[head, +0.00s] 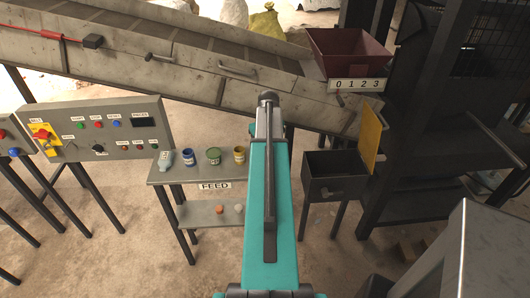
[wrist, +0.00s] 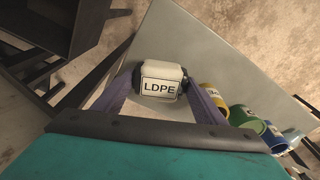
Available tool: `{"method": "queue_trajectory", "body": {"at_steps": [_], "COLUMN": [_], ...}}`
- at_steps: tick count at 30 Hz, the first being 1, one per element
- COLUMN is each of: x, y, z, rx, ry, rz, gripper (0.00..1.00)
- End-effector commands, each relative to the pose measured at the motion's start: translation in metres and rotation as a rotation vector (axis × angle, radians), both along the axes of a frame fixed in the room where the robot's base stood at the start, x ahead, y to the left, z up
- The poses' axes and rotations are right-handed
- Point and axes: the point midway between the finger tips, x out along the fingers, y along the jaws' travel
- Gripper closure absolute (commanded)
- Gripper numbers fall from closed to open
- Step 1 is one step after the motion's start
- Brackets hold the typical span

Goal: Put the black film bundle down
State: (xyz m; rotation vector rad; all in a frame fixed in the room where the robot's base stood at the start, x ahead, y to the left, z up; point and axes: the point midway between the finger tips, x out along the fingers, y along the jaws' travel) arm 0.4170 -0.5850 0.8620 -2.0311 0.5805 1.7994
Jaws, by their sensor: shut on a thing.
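My gripper (wrist: 161,84) is shut on a small rounded bundle (wrist: 162,70) with a white LDPE label facing the wrist camera. Its body looks pale grey with dark ends, not plainly black. One finger is on each side of it. Behind it in the wrist view is the grey top of the FEED stand (wrist: 200,40); I cannot tell whether the bundle touches it. In the head view my arm hides the gripper and the bundle; the stand (head: 165,176) is left of the arm.
On the stand's top are a pale bottle (head: 165,160), a blue can (head: 188,157), a green can (head: 213,156) and a yellow can (head: 239,155). Its lower shelf holds an orange piece (head: 220,209) and a white piece (head: 238,209). A dark bin (head: 334,190) stands to the right.

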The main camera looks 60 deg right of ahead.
Motion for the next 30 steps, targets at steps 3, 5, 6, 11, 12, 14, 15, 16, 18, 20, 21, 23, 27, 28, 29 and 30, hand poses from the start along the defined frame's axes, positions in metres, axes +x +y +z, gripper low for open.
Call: {"method": "queue_trajectory", "body": {"at_steps": [3,5,6,11,12,14,15,16,18,20,21,23,27,28,29,30], "x": [0.000,0.000,0.000,0.000,0.000,0.000,0.000,0.000,0.000,0.000,0.000,0.000,0.000,0.000,0.000,0.000], "y": [0.000,0.000,0.000,0.000,0.000,0.000,0.000,0.000,0.000,0.000,0.000,0.000,0.000,0.000,0.000,0.000], "z": [-0.009,-0.014,-0.016,-0.021,-0.021,-0.021,-0.021,-0.021,-0.021,-0.022,-0.023,-0.024,-0.024,-0.024,-0.024,-0.024], "rx": [0.001,0.002,0.001,-0.001,-0.001,-0.001,-0.001,-0.001,-0.001,-0.001,-0.001,0.000,0.000,0.000,0.000,0.000], "ry": [0.001,0.001,0.000,-0.001,0.000,-0.001,0.000,-0.001,-0.001,-0.001,-0.001,0.000,-0.001,0.000,0.000,0.000], "rz": [0.000,0.000,0.000,0.000,0.000,0.000,0.000,0.000,0.000,0.000,0.000,0.000,-0.001,-0.001,-0.001,-0.001], "gripper": [0.56,0.56,0.56,0.56,0.56,0.56,0.56,0.56,0.56,0.56,0.56,0.56,0.17,0.17,0.17,0.17]}}
